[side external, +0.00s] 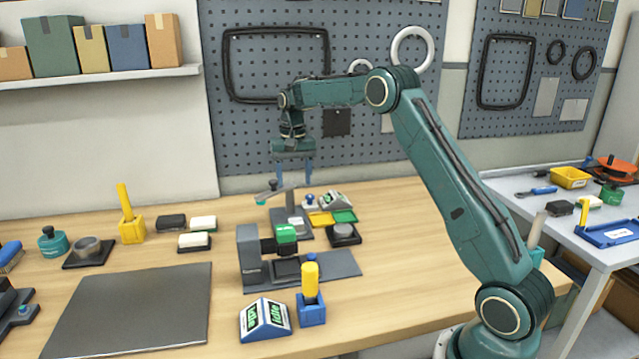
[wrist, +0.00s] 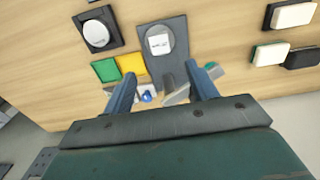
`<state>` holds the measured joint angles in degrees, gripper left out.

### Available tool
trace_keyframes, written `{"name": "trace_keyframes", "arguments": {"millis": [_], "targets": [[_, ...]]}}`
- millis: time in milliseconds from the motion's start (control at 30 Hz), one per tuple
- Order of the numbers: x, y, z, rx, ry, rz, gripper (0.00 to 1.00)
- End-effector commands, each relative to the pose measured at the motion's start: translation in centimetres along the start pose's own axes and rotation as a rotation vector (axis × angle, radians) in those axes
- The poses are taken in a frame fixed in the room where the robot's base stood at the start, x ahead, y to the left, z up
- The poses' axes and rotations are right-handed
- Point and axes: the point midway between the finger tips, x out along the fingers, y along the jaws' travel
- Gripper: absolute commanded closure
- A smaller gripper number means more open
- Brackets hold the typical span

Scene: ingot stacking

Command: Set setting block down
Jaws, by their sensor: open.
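My gripper (side external: 294,183) is open, its two blue fingers pointing down above the back of the wooden table. In the wrist view the gripper (wrist: 163,82) shows a gap between its fingers, with nothing held. Below is a grey stand (side external: 292,228) with a lever arm at its top. In the wrist view a small white block with dark marks (wrist: 159,43) sits on the round seat of the stand's base (wrist: 176,28); it may be the setting block, but the frames do not name it. The fingers are apart from this block.
A yellow plate (side external: 320,219) and a green plate (side external: 344,216) lie right of the stand. A dark pad with a grey disc (side external: 344,233) is nearby. A grey fixture (side external: 250,262) stands in front. A dark mat (side external: 135,310) lies front left.

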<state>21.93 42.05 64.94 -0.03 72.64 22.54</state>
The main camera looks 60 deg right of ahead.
Motion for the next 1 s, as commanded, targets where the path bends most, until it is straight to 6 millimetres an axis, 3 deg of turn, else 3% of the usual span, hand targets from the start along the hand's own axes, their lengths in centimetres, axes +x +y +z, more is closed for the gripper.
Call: {"name": "trace_keyframes", "arguments": {"millis": [167,367,700,1000], "targets": [[-2.4,-0.6,1.9,-0.042,0.027,-0.011,0.42],[-6.3,-1.1,5.8,-0.121,0.073,-0.031,0.42],[-11.7,-0.7,14.2,-0.27,0.159,-0.067,0.42],[-14.3,1.0,21.9,-0.4,0.237,-0.099,0.42]]}}
